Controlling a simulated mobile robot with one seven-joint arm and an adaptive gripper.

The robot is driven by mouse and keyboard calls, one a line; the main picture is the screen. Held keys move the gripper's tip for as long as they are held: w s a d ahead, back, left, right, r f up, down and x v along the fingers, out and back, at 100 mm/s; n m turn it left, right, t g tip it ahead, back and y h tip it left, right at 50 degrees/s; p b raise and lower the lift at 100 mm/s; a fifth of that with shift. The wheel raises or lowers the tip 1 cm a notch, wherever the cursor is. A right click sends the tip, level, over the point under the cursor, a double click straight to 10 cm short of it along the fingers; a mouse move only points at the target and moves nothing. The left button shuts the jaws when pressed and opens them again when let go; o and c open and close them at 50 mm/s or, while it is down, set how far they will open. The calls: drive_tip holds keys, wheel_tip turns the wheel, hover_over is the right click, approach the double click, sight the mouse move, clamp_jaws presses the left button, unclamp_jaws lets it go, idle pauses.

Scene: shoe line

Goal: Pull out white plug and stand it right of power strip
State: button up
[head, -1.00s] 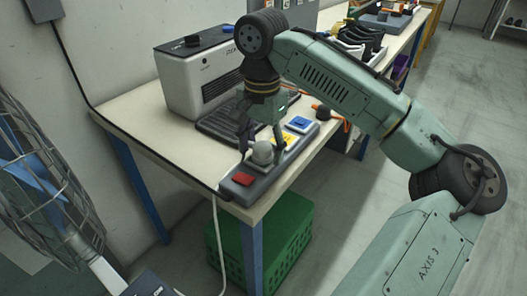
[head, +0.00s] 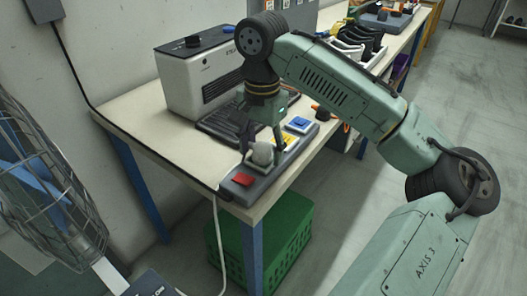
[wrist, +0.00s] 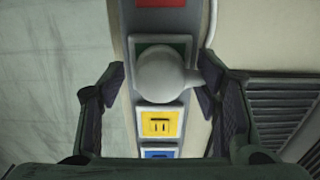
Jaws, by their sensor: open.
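The white plug (head: 262,154) sits in a socket of the dark grey power strip (head: 250,190), near the strip's front end. In the wrist view the plug (wrist: 163,74) is a round pale body over a green-edged socket, with a stub pointing right. My gripper (head: 262,147) is above and around the plug, fingers pointing down. In the wrist view my gripper (wrist: 160,85) is open, one finger on each side of the plug. The left finger is clearly apart from it; the right finger is close to the stub, and I cannot tell whether they touch.
The strip also has a red socket (head: 243,179), a yellow socket (wrist: 158,124) and a blue socket (head: 299,124). A white heater-like box (head: 190,85) stands behind on the table (head: 150,125). A dark grille (wrist: 285,110) lies beside the strip. A green crate (head: 285,245) is below.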

sight(262, 145)
drive_tip(key=shift+c, duration=0.4)
clamp_jaws()
idle(0.6)
drive_tip(key=shift+r+p, duration=0.15)
drive_tip(key=shift+p, duration=0.2)
drive_tip(key=shift+r+p, duration=2.9)
drive_tip(key=shift+p, duration=0.2)
